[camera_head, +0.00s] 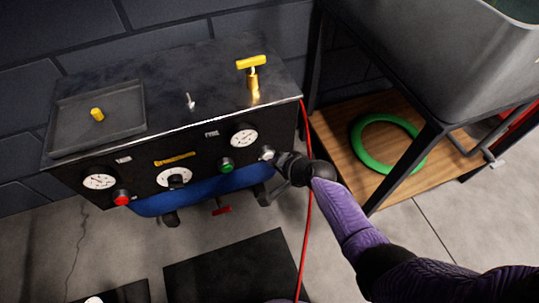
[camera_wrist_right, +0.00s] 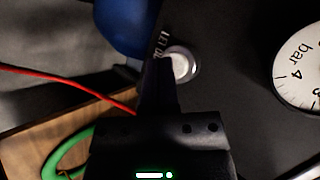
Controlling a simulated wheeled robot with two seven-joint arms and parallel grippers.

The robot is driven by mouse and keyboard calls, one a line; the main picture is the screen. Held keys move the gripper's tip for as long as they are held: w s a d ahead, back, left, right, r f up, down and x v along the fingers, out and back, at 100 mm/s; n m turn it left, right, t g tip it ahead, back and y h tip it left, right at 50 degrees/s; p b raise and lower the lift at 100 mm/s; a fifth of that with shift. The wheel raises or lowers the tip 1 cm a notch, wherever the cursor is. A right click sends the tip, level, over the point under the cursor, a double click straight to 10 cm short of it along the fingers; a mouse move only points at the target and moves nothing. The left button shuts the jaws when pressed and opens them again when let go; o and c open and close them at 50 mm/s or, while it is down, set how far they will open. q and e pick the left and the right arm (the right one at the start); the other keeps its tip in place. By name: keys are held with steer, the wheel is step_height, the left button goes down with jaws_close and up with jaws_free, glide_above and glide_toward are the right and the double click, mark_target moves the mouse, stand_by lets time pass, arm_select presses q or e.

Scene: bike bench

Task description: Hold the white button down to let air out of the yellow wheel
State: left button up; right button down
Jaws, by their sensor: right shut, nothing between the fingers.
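The white button (camera_head: 267,153) sits at the right end of the black bench's front panel, in a pale ring. It also shows in the right wrist view (camera_wrist_right: 180,65), just past my fingertips. My right gripper (camera_head: 276,160) is shut and empty, its tips at the button. I cannot tell whether they touch it or press it in. A blue curved thing (camera_head: 200,195) hangs along the panel below the dials; I cannot tell whether it is part of a wheel. No yellow wheel can be made out. My left gripper is not in view.
The panel has a right gauge (camera_head: 244,138), a left gauge (camera_head: 99,181), a green button (camera_head: 226,165) and a red button (camera_head: 121,198). A red hose (camera_head: 305,230) hangs at the right. A green ring (camera_head: 357,133) lies on a wooden shelf (camera_head: 345,150).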

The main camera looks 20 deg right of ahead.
steer(key=shift+w, duration=0.4)
stand_by(2.1)
stand_by(1.5)
steer(key=shift+s+p, duration=0.3)
steer(key=shift+s, duration=0.55)
steer(key=s+p, duration=0.2)
steer(key=s, duration=0.3)
steer(key=shift+d, duration=0.1)
